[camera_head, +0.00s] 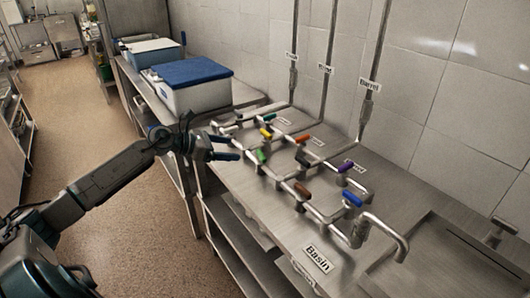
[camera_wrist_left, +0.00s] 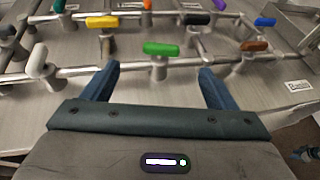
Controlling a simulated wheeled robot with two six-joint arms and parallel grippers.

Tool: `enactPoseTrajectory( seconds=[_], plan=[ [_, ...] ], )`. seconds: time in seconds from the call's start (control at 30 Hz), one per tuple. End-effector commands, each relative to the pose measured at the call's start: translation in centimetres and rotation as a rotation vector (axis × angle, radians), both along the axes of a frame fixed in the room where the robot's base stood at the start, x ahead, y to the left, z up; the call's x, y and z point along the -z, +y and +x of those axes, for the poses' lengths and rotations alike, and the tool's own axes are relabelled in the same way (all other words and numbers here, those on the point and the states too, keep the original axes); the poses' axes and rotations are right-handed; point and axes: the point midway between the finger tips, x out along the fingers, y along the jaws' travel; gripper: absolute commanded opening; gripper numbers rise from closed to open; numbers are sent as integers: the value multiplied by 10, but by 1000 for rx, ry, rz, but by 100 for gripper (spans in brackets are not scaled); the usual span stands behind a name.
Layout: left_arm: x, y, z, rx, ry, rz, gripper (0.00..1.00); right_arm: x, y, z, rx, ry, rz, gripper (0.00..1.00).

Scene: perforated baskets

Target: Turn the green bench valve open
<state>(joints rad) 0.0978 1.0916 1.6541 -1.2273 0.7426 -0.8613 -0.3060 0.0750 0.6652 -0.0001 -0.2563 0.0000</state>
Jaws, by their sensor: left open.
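The green valve handle (camera_head: 260,156) sits on a short stem on the front pipe run of the steel bench. In the left wrist view the green handle (camera_wrist_left: 160,48) lies crosswise, roughly parallel to the pipe under it. My left gripper (camera_head: 231,148) is open and empty, just left of the green handle in the head view. In the left wrist view the handle is ahead of the gap between my two blue fingertips (camera_wrist_left: 160,69), with no contact visible.
Close by are a yellow handle (camera_wrist_left: 102,22), a dark grey handle (camera_wrist_left: 196,23), a brown handle (camera_wrist_left: 254,45) and a white handle (camera_wrist_left: 38,55). A blue handle (camera_head: 352,199) is farther right. A blue-lidded box (camera_head: 190,88) stands behind my gripper. Pipes rise up the tiled wall.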

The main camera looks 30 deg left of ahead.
Motion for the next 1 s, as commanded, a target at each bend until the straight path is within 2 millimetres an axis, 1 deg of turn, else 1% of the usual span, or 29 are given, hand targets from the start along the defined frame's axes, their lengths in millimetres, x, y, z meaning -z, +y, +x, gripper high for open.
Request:
enactPoseTrajectory(
  seconds=[0.1,0.27,0.43,0.67,0.8,1.0],
  plan=[
    [2,0,-3,23,9,34,80,-1,-3,1,-1,-2,-3,36],
    [5,-5,4,21,5,30,80,-6,-8,1,-3,-4,-8,36],
    [10,-16,18,22,6,27,80,-12,-11,0,-4,-6,-11,36],
    [21,-32,39,20,7,24,80,-22,-10,-4,-4,-4,-11,36],
    [28,-42,54,20,6,25,80,-27,-7,-6,-2,-2,-7,36],
    [38,-54,69,18,7,27,80,-31,0,-12,0,8,1,36]
  ],
)
